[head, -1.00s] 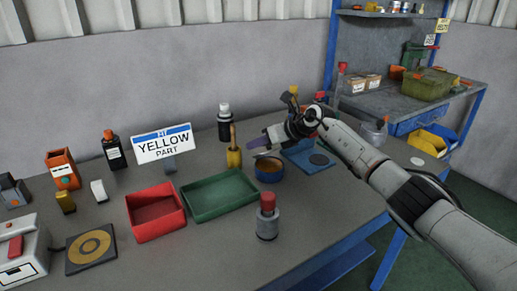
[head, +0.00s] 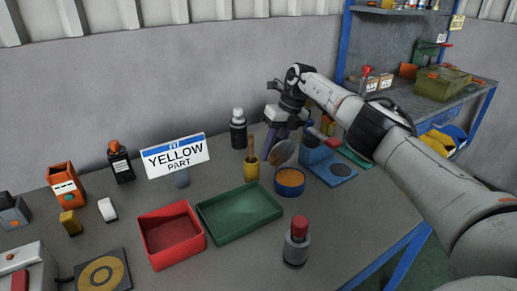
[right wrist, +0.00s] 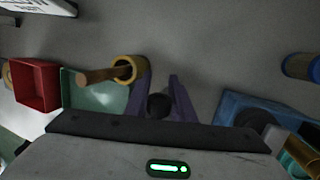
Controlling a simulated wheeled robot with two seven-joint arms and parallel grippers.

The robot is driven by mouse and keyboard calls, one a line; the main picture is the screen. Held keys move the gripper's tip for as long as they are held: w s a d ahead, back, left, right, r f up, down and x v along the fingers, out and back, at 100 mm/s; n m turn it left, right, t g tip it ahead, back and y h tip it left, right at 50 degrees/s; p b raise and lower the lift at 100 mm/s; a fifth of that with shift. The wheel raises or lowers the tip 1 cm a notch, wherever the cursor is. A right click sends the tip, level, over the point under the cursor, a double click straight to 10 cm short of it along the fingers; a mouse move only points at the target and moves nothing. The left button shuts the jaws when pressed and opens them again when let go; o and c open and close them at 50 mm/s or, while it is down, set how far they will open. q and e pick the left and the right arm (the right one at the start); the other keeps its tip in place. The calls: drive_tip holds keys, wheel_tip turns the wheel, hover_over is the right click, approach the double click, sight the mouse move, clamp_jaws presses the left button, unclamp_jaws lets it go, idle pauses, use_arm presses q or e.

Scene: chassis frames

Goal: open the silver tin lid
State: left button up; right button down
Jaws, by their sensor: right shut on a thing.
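A round silver lid (head: 281,153) hangs tilted in the head view, apart from and above a blue-sided tin (head: 289,182) whose orange-brown inside shows. My right gripper (head: 274,140), with purple fingers, is shut on the lid at its upper edge, behind the tin. In the right wrist view a dark round knob (right wrist: 158,103) sits between the purple fingers; the disc of the lid is hard to make out there. My left gripper is not in view.
A yellow cup with a wooden handle (head: 252,168) stands just left of the lid. A green tray (head: 238,212) and a red tray (head: 170,236) lie to the left. A grey cylinder with a red top (head: 296,245) stands in front.

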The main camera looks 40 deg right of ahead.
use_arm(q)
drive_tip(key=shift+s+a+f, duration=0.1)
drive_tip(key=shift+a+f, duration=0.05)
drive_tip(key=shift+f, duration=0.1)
use_arm(e)
drive_tip(key=shift+f, duration=0.1)
drive_tip(key=c, duration=1.5)
unclamp_jaws()
drive_tip(key=shift+w, duration=0.1)
